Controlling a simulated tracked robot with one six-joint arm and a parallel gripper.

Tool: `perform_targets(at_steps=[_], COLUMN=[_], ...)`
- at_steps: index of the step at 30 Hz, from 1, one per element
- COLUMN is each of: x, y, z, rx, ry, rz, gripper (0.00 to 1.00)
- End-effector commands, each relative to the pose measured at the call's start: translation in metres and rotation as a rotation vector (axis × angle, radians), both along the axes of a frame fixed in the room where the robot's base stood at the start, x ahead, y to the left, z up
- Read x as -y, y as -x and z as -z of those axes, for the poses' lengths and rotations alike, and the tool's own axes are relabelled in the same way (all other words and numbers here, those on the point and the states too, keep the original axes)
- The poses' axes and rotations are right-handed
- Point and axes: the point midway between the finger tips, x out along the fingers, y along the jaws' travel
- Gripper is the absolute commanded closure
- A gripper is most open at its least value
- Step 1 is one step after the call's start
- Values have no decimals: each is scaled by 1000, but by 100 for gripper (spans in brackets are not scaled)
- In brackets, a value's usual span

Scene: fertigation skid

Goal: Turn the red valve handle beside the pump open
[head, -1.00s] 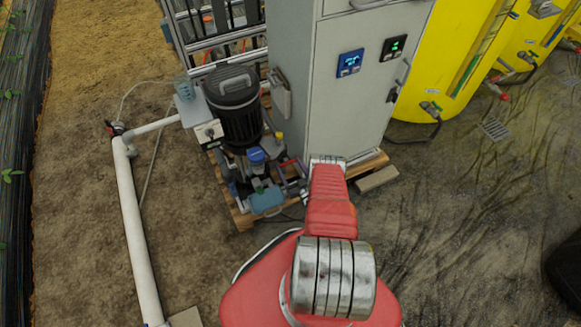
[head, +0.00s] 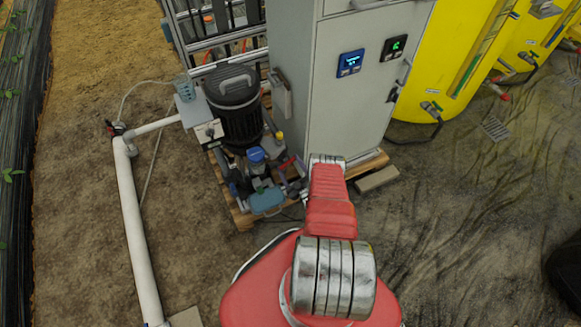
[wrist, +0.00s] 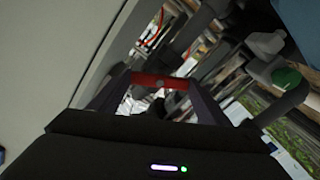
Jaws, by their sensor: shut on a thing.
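The red valve handle (wrist: 160,81) lies crosswise between my gripper's two dark fingers (wrist: 158,95) in the wrist view, and the fingers are shut on it. In the head view a small red piece of the handle (head: 287,161) shows beside the pump (head: 235,105), which has a black ribbed motor. My gripper (head: 296,187) is there at the pump's right, low by the cabinet, partly hidden behind my red arm. The valve body under the handle is mostly hidden.
A grey control cabinet (head: 345,110) with two small displays stands close at the right of the pump. A wooden pallet (head: 243,218) lies under the skid. A white pipe (head: 138,230) runs along the floor at left. Yellow tanks (head: 455,50) stand at right; open floor lies before them.

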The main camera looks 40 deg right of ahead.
Motion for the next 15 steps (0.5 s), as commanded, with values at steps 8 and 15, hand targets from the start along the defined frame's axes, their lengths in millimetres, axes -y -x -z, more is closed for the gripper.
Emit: perform_targets(at_steps=[8, 15], x=[2, 2], y=[1, 1], z=[0, 0], rx=[-75, -139], ry=[253, 471], rz=[2, 1], gripper=[52, 52])
